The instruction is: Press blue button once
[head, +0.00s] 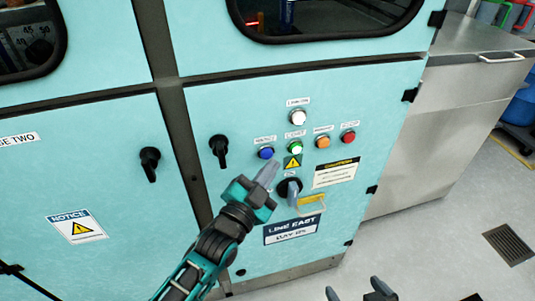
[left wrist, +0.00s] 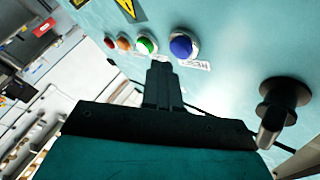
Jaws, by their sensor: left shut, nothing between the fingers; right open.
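The blue button (head: 266,153) is the leftmost in a row of buttons on the teal cabinet panel. It also shows in the left wrist view (left wrist: 182,46), with a silver ring around it. My left gripper (head: 268,172) is shut and empty, its tips just below the blue button in the head view. In the left wrist view the shut fingers (left wrist: 160,68) point at the panel, a little left of the blue button. I cannot tell whether they touch the panel. My right gripper (head: 360,293) is open at the bottom edge of the head view, away from the panel.
A lit green button (head: 295,148), an orange button (head: 322,142) and a red button (head: 348,136) continue the row. A white button (head: 298,117) sits above. A rotary switch with a padlock (head: 290,188) is below right, and a black door handle (head: 219,149) is left.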

